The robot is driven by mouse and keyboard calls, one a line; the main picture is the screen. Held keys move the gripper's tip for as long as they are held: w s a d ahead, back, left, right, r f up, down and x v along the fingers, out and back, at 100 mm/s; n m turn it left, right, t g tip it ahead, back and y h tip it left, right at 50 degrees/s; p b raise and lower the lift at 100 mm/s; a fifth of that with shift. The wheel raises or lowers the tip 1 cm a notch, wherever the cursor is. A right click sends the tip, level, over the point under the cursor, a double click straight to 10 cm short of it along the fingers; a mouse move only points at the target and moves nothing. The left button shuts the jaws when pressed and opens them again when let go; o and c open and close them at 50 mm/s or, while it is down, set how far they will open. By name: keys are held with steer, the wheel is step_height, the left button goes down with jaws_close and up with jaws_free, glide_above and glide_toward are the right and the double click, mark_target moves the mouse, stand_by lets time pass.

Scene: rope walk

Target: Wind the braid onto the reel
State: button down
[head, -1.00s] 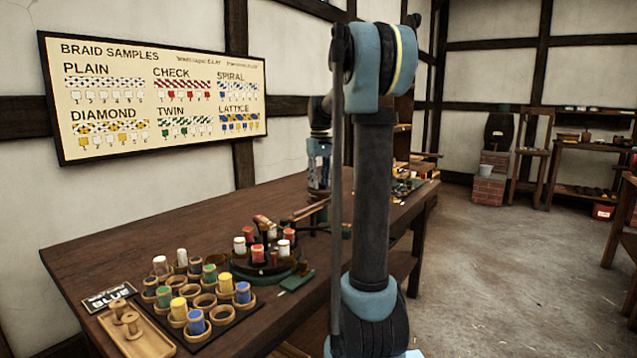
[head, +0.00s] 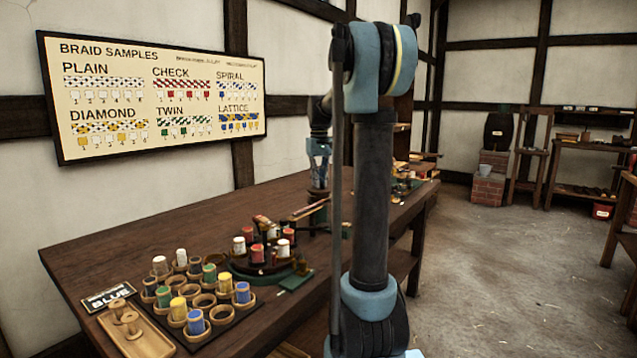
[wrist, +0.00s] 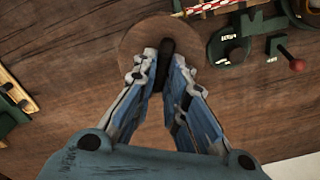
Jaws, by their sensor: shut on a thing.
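In the wrist view, my gripper (wrist: 165,75) is shut on a dark, rounded knob (wrist: 167,48) near the middle of a round brown wooden disc. This disc (wrist: 132,40) looks like the reel, though its lower part is hidden behind my fingers. A red and white patterned strip, which looks like the braid (wrist: 225,5), lies at the top edge of the wrist view. I cannot tell whether it joins the disc. In the head view, my gripper (head: 318,180) is over the far part of the bench, partly hidden by my arm.
Green fittings with a red-knobbed lever (wrist: 296,65) stand right of the disc. The bench (head: 130,240) holds a round stand with red and white bobbins (head: 257,253), a rack of coloured spools (head: 215,320) and a wooden tray (head: 150,343). Open floor lies to the right.

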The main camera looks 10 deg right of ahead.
steer(key=c, duration=1.6)
jaws_free()
step_height(320, 180, up, 12)
